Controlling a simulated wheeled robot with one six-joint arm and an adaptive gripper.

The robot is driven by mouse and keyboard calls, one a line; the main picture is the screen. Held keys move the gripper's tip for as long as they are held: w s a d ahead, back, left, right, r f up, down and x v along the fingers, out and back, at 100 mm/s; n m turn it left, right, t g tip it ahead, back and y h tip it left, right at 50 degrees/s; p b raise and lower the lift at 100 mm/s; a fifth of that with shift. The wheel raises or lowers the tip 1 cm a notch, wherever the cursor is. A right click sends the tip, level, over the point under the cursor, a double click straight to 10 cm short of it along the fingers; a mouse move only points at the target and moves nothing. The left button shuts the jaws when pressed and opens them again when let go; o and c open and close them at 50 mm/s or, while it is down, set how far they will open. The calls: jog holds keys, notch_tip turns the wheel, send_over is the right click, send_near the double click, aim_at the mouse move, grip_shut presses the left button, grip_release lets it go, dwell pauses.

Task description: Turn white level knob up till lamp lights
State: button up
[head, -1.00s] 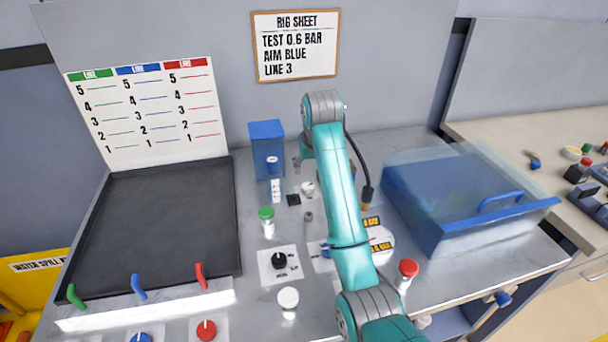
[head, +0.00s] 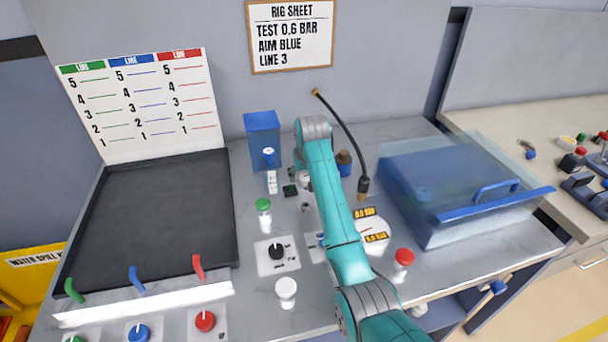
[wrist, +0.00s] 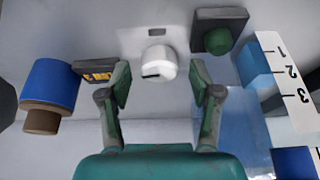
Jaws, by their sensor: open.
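The white level knob (wrist: 157,63) sits on a pale plate in the wrist view, with a dark mark on its face. My gripper (wrist: 161,82) is open, with one finger on each side in front of the knob. I cannot tell whether either finger touches it. The lamp (wrist: 218,40) is a dark green dome on a dark block just right of the knob and looks unlit. A white scale (wrist: 283,75) numbered 1, 2, 3 stands at the right beside a blue, see-through part. In the head view my arm largely hides the knob and my gripper.
A blue and brown cylinder (wrist: 50,92) and a small dark display (wrist: 97,72) lie left of my gripper. The head view shows a blue container (head: 263,135), a green-capped bottle (head: 263,212), a black knob (head: 277,251) and a clear-lidded blue box (head: 450,200).

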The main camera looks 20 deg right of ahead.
jog(key=c, duration=1.1)
jog(key=shift+m+h, duration=0.6)
jog(key=shift+m, duration=1)
jog(key=shift+c, duration=0.2)
jog(key=o, duration=1.1)
jog(key=shift+o, duration=0.2)
jog(key=v, duration=1.2)
